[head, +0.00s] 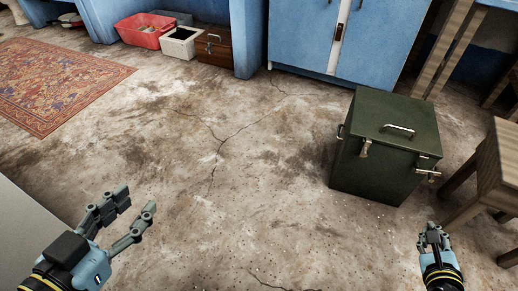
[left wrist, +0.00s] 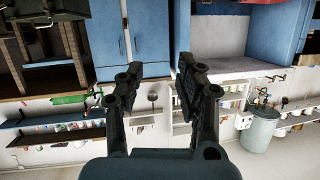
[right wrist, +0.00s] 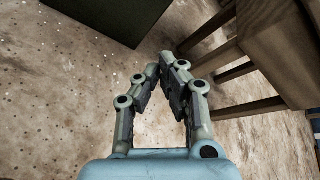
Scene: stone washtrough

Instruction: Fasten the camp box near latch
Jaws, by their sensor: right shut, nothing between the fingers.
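The camp box (head: 375,180) is a dark green box with a closed-looking lid, standing on the floor at the right of the head view. A metal handle (head: 398,129) lies on its lid. A metal latch (head: 364,149) sits on the front face near the left corner, and another latch (head: 428,173) sticks out at the right edge. My right gripper (head: 433,232) is shut and empty, in front of the box and apart from it. In the right wrist view the box's dark green side (right wrist: 115,14) shows beyond the fingers. My left gripper (head: 134,204) is open and empty, far left of the box.
A wooden stool (head: 495,165) stands close to the box's right. Blue cabinets (head: 340,35) stand behind. A red bin (head: 145,30), a white box (head: 179,43) and a brown chest (head: 214,47) stand at the back. A patterned rug (head: 55,85) lies left. The middle floor is clear.

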